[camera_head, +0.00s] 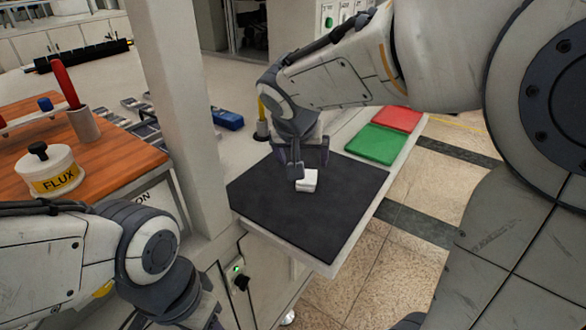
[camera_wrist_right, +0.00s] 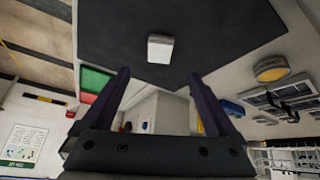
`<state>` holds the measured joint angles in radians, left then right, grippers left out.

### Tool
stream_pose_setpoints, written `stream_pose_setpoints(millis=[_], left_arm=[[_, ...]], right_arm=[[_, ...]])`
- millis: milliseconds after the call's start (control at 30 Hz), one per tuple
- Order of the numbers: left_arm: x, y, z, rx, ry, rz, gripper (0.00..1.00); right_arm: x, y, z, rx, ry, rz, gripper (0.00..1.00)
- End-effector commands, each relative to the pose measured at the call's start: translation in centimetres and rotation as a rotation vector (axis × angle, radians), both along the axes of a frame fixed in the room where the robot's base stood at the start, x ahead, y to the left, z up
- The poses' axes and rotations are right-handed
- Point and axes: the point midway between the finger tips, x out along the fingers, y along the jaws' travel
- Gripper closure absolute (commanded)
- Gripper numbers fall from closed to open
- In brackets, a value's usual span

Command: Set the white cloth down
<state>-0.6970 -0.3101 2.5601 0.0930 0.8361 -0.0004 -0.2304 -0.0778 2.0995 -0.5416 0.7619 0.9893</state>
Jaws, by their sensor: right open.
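The white cloth (camera_head: 307,183) is a small folded block lying on the black mat (camera_head: 345,205), near the mat's middle. It also shows in the right wrist view (camera_wrist_right: 160,48), on the dark mat and beyond my fingertips. My right gripper (camera_head: 308,166) is just over the cloth in the head view. In the right wrist view my right gripper (camera_wrist_right: 160,74) has its two fingers spread, with nothing between them and the cloth apart from them. Only my left arm and wrist show at the lower left; the left fingers are outside the frame.
Green (camera_head: 375,144) and red (camera_head: 397,117) pads lie behind the mat. A white post (camera_head: 180,100) stands to its left. A wooden bench (camera_head: 110,150) holds a flux pot (camera_head: 48,170). A blue object (camera_head: 228,119) lies behind the post. The mat around the cloth is clear.

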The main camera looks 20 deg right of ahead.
Motion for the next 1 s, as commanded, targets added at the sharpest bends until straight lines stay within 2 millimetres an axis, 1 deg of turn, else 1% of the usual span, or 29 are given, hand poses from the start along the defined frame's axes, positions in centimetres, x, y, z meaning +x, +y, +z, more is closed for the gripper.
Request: stream_pose_setpoints(millis=[67, 133, 167, 233, 267, 300, 367, 400, 467, 500, 600, 633, 667, 700, 767, 1000], left_arm=[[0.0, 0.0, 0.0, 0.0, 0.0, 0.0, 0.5], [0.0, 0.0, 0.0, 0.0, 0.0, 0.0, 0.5], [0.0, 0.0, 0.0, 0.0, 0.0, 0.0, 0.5], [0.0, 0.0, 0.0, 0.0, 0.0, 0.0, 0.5], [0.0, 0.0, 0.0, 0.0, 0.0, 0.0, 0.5], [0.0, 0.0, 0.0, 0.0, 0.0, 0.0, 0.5], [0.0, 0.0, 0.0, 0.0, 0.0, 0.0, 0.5], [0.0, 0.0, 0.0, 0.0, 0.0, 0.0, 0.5], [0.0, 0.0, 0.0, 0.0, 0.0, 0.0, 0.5], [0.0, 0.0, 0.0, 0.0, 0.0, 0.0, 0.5], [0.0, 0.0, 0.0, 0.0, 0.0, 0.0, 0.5], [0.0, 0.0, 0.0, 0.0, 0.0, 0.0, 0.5], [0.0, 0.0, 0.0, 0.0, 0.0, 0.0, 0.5], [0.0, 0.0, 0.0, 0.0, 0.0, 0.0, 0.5], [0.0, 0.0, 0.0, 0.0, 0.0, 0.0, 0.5], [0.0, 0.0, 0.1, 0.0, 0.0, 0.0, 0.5]], right_arm=[[-0.2, 0.1, 0.3, 0.001, 0.0, 0.001, 0.07], [-0.6, 0.5, 0.1, 0.001, 0.012, 0.018, 0.07], [-1.0, 0.9, -0.2, 0.002, 0.026, 0.039, 0.07], [-3.0, 2.7, -1.4, 0.002, 0.086, 0.133, 0.07], [-4.3, 3.7, -2.2, 0.003, 0.122, 0.194, 0.07], [-6.4, 5.1, -3.2, 0.006, 0.177, 0.285, 0.07], [-10.0, 7.2, -4.9, 0.013, 0.264, 0.438, 0.07], [-12.4, 8.4, -6.0, 0.017, 0.317, 0.542, 0.07], [-15.9, 9.8, -7.3, 0.026, 0.388, 0.69, 0.07], [-18.0, 10.4, -8.0, 0.032, 0.429, 0.779, 0.07], [-22.1, 11.4, -9.3, 0.051, 0.499, 0.953, 0.07], [-22.9, 11.6, -9.6, 0.054, 0.514, 0.988, 0.07], [-23.4, 11.7, -9.8, 0.056, 0.525, 1.016, 0.07], [-24.1, 12.6, -9.9, 0.061, 0.534, 1.042, 0.07], [-24.6, 13.0, -10.1, 0.063, 0.541, 1.062, 0.07], [-24.5, 13.0, -10.0, 0.063, 0.541, 1.065, 0.07]])
